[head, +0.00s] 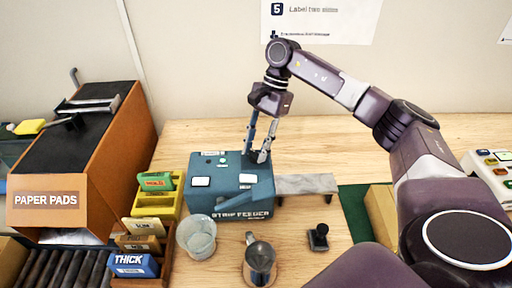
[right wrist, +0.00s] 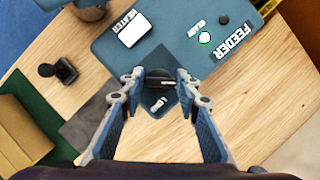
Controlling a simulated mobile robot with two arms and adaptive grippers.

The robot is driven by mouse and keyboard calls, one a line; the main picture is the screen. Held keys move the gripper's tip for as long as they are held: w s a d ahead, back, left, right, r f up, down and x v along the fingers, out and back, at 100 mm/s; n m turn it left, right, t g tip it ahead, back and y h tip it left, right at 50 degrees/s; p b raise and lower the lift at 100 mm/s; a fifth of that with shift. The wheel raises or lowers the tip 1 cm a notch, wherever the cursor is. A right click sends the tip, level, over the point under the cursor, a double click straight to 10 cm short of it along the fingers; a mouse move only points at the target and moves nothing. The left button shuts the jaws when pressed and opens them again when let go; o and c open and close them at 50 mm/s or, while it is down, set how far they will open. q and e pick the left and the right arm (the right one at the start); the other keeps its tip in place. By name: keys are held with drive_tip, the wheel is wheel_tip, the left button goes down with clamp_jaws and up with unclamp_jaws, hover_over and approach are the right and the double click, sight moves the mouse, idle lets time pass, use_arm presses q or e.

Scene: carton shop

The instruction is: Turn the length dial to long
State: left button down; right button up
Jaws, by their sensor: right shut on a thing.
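The teal strip feeder (head: 205,171) stands on the wooden table, and its top fills the upper part of the right wrist view (right wrist: 185,50). The length dial (right wrist: 160,80) is a dark round knob with a short white line on it, near one corner of the feeder's top. My right gripper (head: 257,156) reaches down onto the feeder from above. In the right wrist view its fingers (right wrist: 157,84) are on either side of the dial, shut on it. In the head view the fingers hide most of the dial. Its setting marks are not readable. My left gripper is not in view.
A metal jug (head: 259,262) and a clear cup (head: 196,237) stand in front of the feeder. A black stamp-like object (head: 318,237) lies to their right. A grey strip (head: 306,184) extends right of the feeder. A paper pads dispenser (head: 112,150) stands left.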

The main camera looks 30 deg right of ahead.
drive_tip(key=m+b, duration=0.1)
drive_tip(key=m+t+b, duration=0.1)
drive_tip(key=m+b, duration=0.1)
drive_tip(key=shift+f+m, duration=0.2)
drive_tip(key=shift+m, duration=0.1)
drive_tip(key=m+t+b, duration=0.1)
drive_tip(key=m+b, duration=0.1)
drive_tip(key=m+t+b, duration=0.1)
drive_tip(key=m, duration=0.2)
drive_tip(key=shift+s+r+t+h+b, duration=0.1)
drive_tip(key=shift+t+h+b, duration=0.2)
drive_tip(key=shift+b, duration=0.05)
drive_tip(key=m+t+h+b, duration=0.1)
drive_tip(key=m+b, duration=0.1)
drive_tip(key=m, duration=0.2)
drive_tip(key=shift+a+r+m, duration=0.1)
drive_tip(key=shift+m, duration=0.3)
drive_tip(key=m, duration=0.2)
drive_tip(key=m+h+b, duration=0.1)
drive_tip(key=m, duration=0.1)
drive_tip(key=shift+r+t+h, duration=0.1)
drive_tip(key=shift+t+h, duration=0.2)
drive_tip(key=shift+t, duration=0.1)
drive_tip(key=shift+m, duration=0.4)
drive_tip(key=o, duration=1.2)
drive_tip(key=shift+c, duration=0.2)
drive_tip(key=shift+s, duration=0.1)
